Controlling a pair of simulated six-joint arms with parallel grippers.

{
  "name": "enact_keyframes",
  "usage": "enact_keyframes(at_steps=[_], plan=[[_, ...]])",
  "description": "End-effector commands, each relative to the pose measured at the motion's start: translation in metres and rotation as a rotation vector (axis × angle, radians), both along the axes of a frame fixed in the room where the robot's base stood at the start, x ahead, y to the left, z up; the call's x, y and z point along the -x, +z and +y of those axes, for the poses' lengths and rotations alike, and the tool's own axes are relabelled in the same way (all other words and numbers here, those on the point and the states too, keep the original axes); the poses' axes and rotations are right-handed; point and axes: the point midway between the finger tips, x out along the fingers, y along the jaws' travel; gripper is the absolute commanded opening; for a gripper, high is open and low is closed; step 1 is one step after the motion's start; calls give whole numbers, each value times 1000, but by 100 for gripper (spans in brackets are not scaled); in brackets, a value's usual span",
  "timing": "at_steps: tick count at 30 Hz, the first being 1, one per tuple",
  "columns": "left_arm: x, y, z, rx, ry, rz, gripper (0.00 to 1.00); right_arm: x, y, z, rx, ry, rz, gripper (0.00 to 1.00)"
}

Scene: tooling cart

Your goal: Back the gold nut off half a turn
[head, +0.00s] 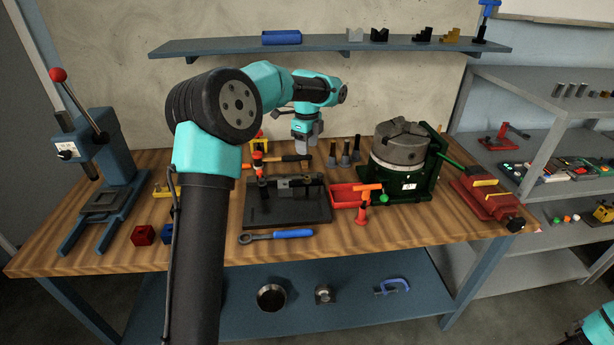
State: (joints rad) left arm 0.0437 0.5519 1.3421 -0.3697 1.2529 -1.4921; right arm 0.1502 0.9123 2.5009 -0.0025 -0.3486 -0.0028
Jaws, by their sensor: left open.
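I cannot pick out the gold nut with certainty at this size. A dark base plate (287,213) sits mid-bench and carries a small fixture with grey and dark parts and an orange-red knob (258,156) at its left. My left gripper (305,147) points down above the back of the bench, behind the plate, and is open and empty. My left forearm hides part of the bench to the left of the plate. My right gripper is out of view; only a bit of my right arm shows at the bottom right corner.
A blue-handled ratchet (277,235) lies in front of the plate. A blue press (113,150) stands at the left. A hammer (283,159) lies behind the plate.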

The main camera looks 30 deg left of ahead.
Motion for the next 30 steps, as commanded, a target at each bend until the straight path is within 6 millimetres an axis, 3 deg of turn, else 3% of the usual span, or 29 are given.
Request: enact_keyframes(at_steps=[18,24,30], plan=[[0,-104,0,0,-1,2,50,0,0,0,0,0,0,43],[0,-120,0,1,0,1,50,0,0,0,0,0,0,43],[0,-121,0,1,0,0,50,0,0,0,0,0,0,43]])
